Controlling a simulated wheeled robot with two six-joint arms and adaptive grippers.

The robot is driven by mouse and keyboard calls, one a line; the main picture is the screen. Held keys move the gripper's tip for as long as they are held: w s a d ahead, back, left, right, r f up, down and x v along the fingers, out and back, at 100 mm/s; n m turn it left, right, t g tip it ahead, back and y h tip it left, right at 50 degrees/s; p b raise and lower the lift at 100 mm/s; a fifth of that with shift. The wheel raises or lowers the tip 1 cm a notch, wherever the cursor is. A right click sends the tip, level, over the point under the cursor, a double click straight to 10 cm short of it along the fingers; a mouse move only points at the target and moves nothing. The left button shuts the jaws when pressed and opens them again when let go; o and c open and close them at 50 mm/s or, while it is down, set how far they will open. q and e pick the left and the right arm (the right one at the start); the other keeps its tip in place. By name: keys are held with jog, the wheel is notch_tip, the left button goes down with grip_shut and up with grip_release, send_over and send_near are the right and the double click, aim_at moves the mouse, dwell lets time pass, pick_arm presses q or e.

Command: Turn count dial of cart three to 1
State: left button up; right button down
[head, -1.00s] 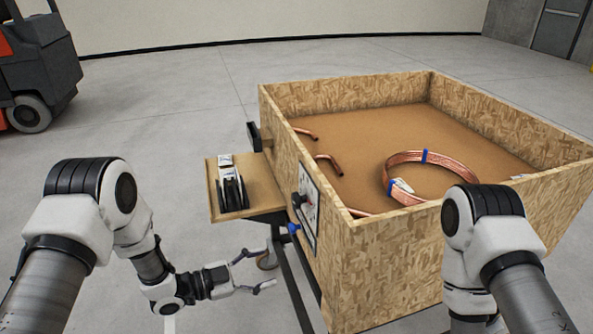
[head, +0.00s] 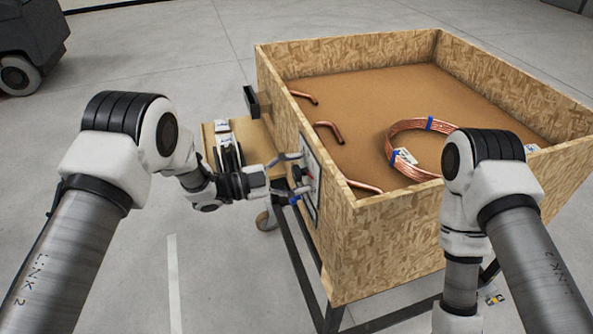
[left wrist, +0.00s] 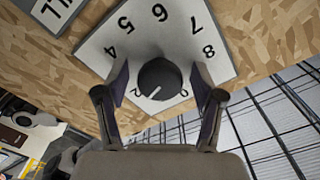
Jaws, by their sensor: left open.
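The count dial is a dark round knob (left wrist: 160,80) on a white plate (left wrist: 95,48) with black numbers. Its pale pointer line points down and left in the left wrist view, towards the low numbers. Digits 4 to 8 show clearly; some others are hidden by my fingers. In the head view the dial plate (head: 314,205) is on the left wall of the wooden cart (head: 390,240), partly covered by my gripper. My left gripper (head: 298,173) is open, one finger on each side of the knob; contact cannot be told. My right gripper is out of view.
A small wooden shelf (head: 258,132) with a black device (head: 229,155) juts from the cart's left side. A copper coil (head: 395,138) and short bent tubes (head: 328,132) lie in the cart. A dark vehicle (head: 32,35) stands at the far left. The floor at left is clear.

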pick_arm(q)
jog(key=shift+w+f, duration=0.1)
jog(key=c, duration=1.2)
jog(key=shift+o, duration=0.2)
jog(key=shift+n, duration=0.3)
jog(key=shift+n, duration=3.1)
jog(key=o, duration=1.2)
jog(key=shift+c, duration=0.2)
jog(key=shift+a, duration=0.1)
